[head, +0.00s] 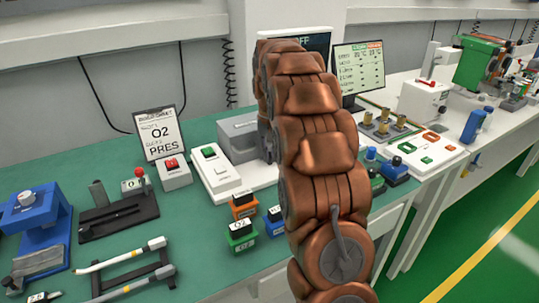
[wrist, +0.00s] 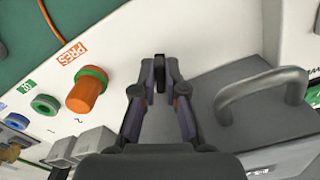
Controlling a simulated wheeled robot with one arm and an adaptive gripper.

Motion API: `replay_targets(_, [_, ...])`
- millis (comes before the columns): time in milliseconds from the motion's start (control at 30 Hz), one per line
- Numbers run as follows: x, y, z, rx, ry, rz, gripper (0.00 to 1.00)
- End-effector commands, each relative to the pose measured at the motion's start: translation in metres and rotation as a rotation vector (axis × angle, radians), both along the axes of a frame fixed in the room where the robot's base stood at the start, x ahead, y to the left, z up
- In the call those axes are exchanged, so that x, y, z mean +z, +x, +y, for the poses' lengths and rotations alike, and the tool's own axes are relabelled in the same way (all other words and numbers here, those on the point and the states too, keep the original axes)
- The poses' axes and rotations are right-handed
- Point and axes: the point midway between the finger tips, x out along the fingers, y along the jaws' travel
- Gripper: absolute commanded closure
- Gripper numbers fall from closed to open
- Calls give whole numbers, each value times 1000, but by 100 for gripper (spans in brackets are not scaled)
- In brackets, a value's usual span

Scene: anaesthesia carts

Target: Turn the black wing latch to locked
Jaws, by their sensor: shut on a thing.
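The black wing latch (wrist: 160,80) shows in the wrist view as a thin dark upright piece between my fingertips. My gripper (wrist: 159,82) has its two fingers closed in on it from both sides, so it is shut on the latch. Most of the latch is hidden by the fingers, and I cannot tell which position it points to. In the head view my copper-coloured arm covers the gripper and the latch.
A grey box (wrist: 230,80) with a raised handle (wrist: 262,92) stands close right of my fingers. On the left, a white panel carries an orange knob (wrist: 86,92) labelled PRES, a green ring port (wrist: 45,104) and grey blocks. Small labelled blocks (head: 242,236) stand on the green bench left of my arm.

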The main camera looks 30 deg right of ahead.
Motion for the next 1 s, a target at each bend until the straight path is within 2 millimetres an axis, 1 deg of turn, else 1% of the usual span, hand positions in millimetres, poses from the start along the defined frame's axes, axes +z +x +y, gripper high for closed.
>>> replay_targets(200, [0,0,-1,187,-1,-2,100])
replay_targets(500, [1,-1,-2,370,-2,-1,100])
replay_targets(733, [1,0,-3,439,-1,-2,100])
replay_targets(1000, [1,-1,-3,459,-1,-2,100])
